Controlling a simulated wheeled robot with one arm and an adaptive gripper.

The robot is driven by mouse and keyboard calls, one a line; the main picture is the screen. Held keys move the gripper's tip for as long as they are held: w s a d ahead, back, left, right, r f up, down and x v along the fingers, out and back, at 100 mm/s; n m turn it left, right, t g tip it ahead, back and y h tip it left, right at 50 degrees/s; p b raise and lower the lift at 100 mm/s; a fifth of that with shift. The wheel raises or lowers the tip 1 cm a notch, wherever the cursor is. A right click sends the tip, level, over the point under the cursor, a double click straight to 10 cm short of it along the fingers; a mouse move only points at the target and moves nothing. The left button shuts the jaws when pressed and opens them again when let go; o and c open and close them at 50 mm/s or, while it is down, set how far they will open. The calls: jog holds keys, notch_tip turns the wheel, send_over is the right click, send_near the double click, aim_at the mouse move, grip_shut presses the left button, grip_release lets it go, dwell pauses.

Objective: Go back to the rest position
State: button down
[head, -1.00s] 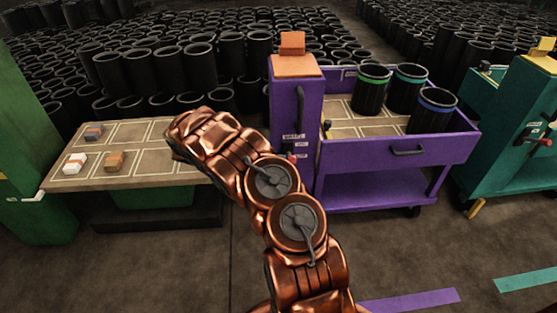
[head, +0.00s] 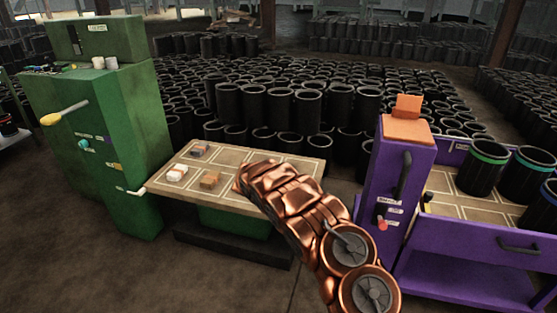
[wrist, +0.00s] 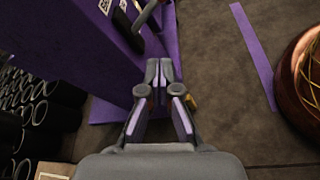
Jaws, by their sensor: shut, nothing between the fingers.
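My gripper (wrist: 159,72) shows in the wrist view, its two dark fingers with purple pads brought together and nothing between them. It points along the side of the purple cart, above the dark floor. In the head view my copper arm reaches up from the bottom right, in front of the table's right end. The gripper itself cannot be made out there.
A table (head: 250,209) with several small blocks stands left of the purple cart (head: 405,160), which carries black sleeves with coloured bands (head: 482,170). A green machine (head: 105,130) is at the left. Black sleeves (head: 267,105) fill the back. Floor at front left is clear.

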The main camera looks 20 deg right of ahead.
jog(key=s+a+r+m+y, duration=0.2)
jog(key=s+a+r+m, duration=0.1)
jog(key=s+r, duration=0.5)
jog(key=s+a+r+m+y, duration=0.2)
jog(key=s+r+y, duration=0.1)
jog(key=s+r, duration=0.45)
jog(key=s+a+m+t+y, duration=0.2)
jog(key=s+a+t+y, duration=0.35)
jog(key=s+a, duration=1.55)
notch_tip(320, 180, up, 19)
jog(key=y+p, duration=0.1)
jog(key=p, duration=1.7)
jog(key=shift+s+d+y, duration=0.35)
jog(key=shift+s+d, duration=0.1)
jog(key=shift+d+m, duration=0.1)
jog(key=shift+m, duration=0.2)
